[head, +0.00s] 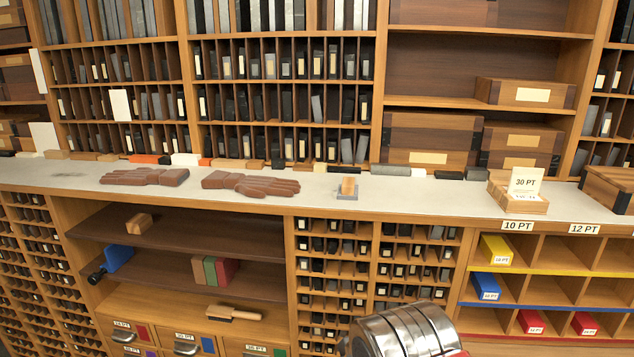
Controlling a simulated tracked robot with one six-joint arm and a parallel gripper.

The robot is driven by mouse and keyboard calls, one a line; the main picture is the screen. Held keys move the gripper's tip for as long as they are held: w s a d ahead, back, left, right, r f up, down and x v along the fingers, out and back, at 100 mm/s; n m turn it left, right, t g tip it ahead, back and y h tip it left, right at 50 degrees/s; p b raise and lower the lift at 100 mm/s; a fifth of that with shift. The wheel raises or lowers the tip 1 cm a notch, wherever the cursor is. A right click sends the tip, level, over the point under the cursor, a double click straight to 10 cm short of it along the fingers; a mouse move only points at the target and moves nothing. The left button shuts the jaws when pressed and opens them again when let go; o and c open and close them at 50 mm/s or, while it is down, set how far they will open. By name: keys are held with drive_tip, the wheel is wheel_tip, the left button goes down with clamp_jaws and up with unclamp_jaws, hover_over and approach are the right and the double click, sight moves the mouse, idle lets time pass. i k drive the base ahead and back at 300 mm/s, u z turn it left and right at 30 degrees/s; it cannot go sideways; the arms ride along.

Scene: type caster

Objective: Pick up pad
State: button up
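A small flat grey pad-like piece (347,196) lies on the pale counter near the middle, with a small upright wooden block (348,186) on or against it. I cannot tell for certain that this is the pad. A silver, rounded segmented part of my arm shows at the bottom edge, right of the middle, well below and in front of the counter. No gripper fingers show.
The pale counter (420,195) runs across the view. Brown gloves (250,183) lie left of the grey piece. A wooden holder with a 30 PT card (522,187) stands at right. Blocks line the counter's back edge. Shelves and compartments fill the space above and below.

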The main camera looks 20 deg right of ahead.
sight(347, 190)
drive_tip(key=u, duration=0.2)
drive_tip(key=i, duration=0.95)
drive_tip(key=u, duration=0.05)
